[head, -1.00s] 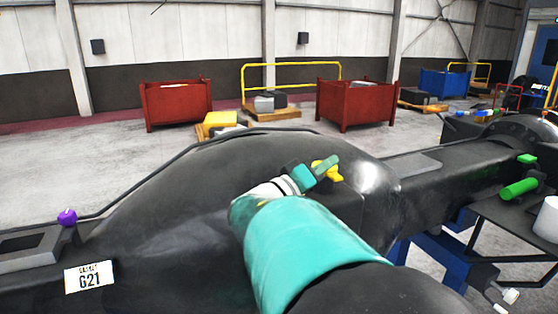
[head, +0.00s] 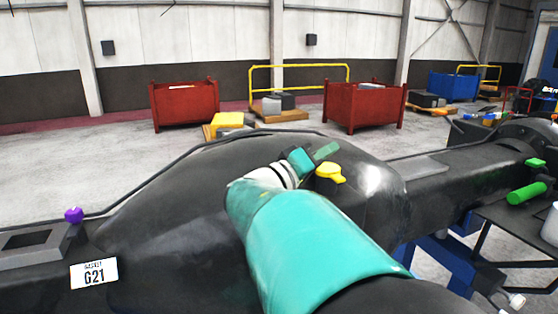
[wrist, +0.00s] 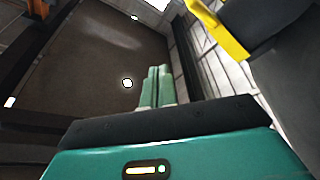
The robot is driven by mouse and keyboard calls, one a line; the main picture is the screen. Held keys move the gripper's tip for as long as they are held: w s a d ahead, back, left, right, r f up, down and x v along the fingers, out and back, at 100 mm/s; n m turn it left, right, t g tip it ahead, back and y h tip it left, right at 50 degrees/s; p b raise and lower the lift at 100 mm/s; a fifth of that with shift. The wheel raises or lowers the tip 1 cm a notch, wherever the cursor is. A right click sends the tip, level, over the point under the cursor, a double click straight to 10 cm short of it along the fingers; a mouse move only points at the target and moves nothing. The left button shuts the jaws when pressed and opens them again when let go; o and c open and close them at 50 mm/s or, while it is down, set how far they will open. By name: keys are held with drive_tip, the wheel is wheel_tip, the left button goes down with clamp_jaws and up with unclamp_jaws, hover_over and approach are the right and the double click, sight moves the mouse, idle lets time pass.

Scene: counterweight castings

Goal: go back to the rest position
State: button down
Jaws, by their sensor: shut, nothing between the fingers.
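My gripper (head: 327,151) is at the middle of the head view, at the end of my teal arm. It is above the large black casting (head: 190,205), just above and left of a yellow knob (head: 330,173) in the picture. In the wrist view its two teal fingers (wrist: 158,87) lie side by side, closed, with nothing between them. A yellow part (wrist: 222,30) shows close by at the upper right there; I cannot tell whether it is the same knob.
A purple knob (head: 74,215) and white G21 label (head: 94,273) are at left on the casting. A green cylinder (head: 526,193) lies on a dark shelf at right. Red bins (head: 185,105) and a blue bin (head: 448,86) stand behind on open floor.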

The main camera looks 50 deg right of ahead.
drive_tip(key=w+a+f, duration=0.1)
drive_tip(key=a, duration=0.1)
drive_tip(key=w+a+f, duration=0.1)
drive_tip(key=a, duration=0.2)
drive_tip(key=w+a+f, duration=0.1)
drive_tip(key=w+a, duration=0.1)
drive_tip(key=shift+w+a, duration=0.1)
drive_tip(key=shift+a, duration=0.15)
drive_tip(key=shift+a, duration=0.1)
